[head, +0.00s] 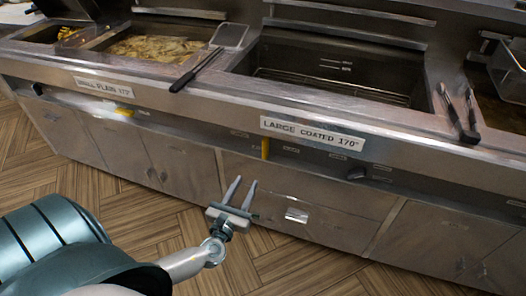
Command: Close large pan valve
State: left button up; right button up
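The large pan (330,85) is a deep, empty-looking metal vat in the range top, above a label (311,133) reading "LARGE COATED 170°". A yellow valve handle (265,148) sticks up on the front panel just below the left end of that label. My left gripper (241,184) is in front of the lower cabinet, a little below and left of the yellow handle in the picture. Its two fingers are apart with nothing between them, and it looks clear of the handle. My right gripper is not in view.
Another yellow handle (124,112) sits under the left pan's label (103,86). A dark knob (357,173) is on the panel to the right. A skimmer (211,55) and tongs (459,112) lie on the range top. The wooden floor (150,222) before the cabinets is clear.

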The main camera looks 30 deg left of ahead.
aim_at(264, 149)
pick_arm(q)
jog(key=shift+w, duration=0.1)
jog(key=p+x, duration=0.1)
jog(key=x, duration=1.6)
jog(key=shift+a+f, duration=0.1)
jog(key=shift+a, duration=0.05)
grip_shut()
